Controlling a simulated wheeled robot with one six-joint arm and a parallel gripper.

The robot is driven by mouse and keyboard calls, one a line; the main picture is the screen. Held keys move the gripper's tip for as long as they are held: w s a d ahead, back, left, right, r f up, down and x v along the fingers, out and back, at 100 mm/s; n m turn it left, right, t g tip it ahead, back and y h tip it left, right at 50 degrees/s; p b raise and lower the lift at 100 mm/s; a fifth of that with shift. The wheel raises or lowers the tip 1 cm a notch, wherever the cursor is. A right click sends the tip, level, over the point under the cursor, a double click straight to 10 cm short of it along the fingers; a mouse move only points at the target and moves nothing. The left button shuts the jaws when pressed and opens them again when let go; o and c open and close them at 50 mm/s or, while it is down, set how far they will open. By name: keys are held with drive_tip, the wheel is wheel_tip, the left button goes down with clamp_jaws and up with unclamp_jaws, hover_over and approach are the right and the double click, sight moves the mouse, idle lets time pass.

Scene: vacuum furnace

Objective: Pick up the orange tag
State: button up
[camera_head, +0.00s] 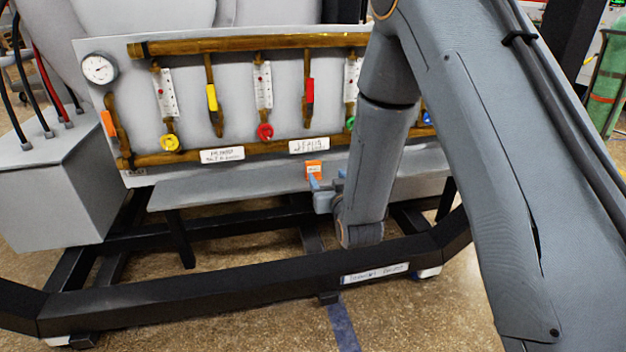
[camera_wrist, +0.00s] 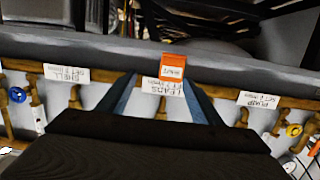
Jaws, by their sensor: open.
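The orange tag (camera_head: 314,167) has a white lower part with small print. It stands at the grey shelf below the valve panel in the head view. In the wrist view the orange tag (camera_wrist: 173,60) is upright in the picture, near the middle, between and beyond my fingertips. My gripper (camera_head: 326,184) is close in front of the tag in the head view, partly hidden by my arm. In the wrist view my gripper (camera_wrist: 163,84) has its two blue-grey fingers spread apart with nothing between them. Whether a finger touches the tag cannot be told.
The grey shelf (camera_head: 230,187) runs under the panel (camera_head: 235,100) with its brass pipes, coloured valves and white labels. A black frame beam (camera_head: 200,293) crosses in front, low down. A grey box (camera_head: 50,195) with cables stands at left. Another orange piece (camera_head: 108,124) sits below the gauge.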

sight(314, 167)
drive_tip(key=shift+t+y, duration=0.4)
drive_tip(key=shift+t, duration=0.5)
drive_tip(key=w+a, duration=0.1)
drive_tip(key=w, duration=0.1)
drive_tip(key=w+a, duration=0.2)
drive_tip(key=w, duration=0.1)
drive_tip(key=w+a, duration=0.1)
drive_tip(key=w, duration=0.1)
drive_tip(key=shift+w+a+f+b, duration=0.2)
drive_tip(key=shift+w+a+b, duration=0.05)
drive_tip(key=shift+w+b, duration=0.15)
drive_tip(key=c, duration=1.1)
